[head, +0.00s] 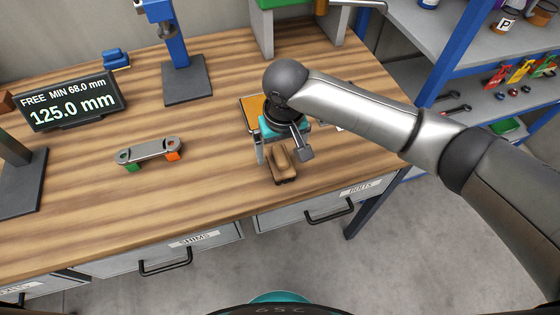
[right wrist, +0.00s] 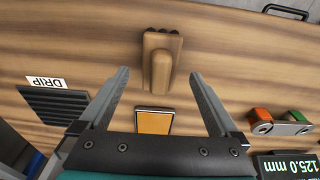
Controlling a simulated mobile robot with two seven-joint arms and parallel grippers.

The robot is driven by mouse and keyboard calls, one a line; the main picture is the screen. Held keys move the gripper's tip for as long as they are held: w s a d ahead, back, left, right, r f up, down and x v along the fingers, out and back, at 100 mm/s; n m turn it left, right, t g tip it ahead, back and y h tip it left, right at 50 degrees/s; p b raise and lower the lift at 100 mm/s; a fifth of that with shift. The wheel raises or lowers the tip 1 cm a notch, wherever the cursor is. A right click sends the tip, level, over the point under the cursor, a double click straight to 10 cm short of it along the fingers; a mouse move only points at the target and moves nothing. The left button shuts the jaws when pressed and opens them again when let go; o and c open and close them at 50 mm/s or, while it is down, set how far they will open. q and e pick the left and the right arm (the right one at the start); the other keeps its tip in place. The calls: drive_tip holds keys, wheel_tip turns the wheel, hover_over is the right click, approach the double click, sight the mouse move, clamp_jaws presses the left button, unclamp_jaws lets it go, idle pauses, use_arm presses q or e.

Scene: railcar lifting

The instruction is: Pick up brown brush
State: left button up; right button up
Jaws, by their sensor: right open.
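The brown brush (head: 284,168) lies on the wooden bench top near its front edge, above the drawer labelled BOLTS. In the right wrist view the brush (right wrist: 160,58) shows its raised handle and dark bristle tips at the far end. My right gripper (head: 283,153) points down over the brush and is open. In the right wrist view its two fingers (right wrist: 159,75) stand apart on either side of the brush's near part, with clear gaps. The height of the fingertips above the bench is hard to tell. My left gripper is not in view.
An orange-topped pad (right wrist: 155,122) lies close to the brush, partly behind my right gripper. A dark ribbed tray labelled DRIP (right wrist: 55,105) is nearby. A grey link with green and orange ends (head: 150,151) lies to the left. A display (head: 70,101) and blue post (head: 180,60) stand further off.

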sight(280, 154)
wheel_tip(280, 154, down, 3)
drive_tip(key=shift+w+f, duration=0.1)
drive_tip(key=shift+w, duration=0.05)
drive_tip(key=shift+c, duration=0.3)
clamp_jaws()
idle(0.5)
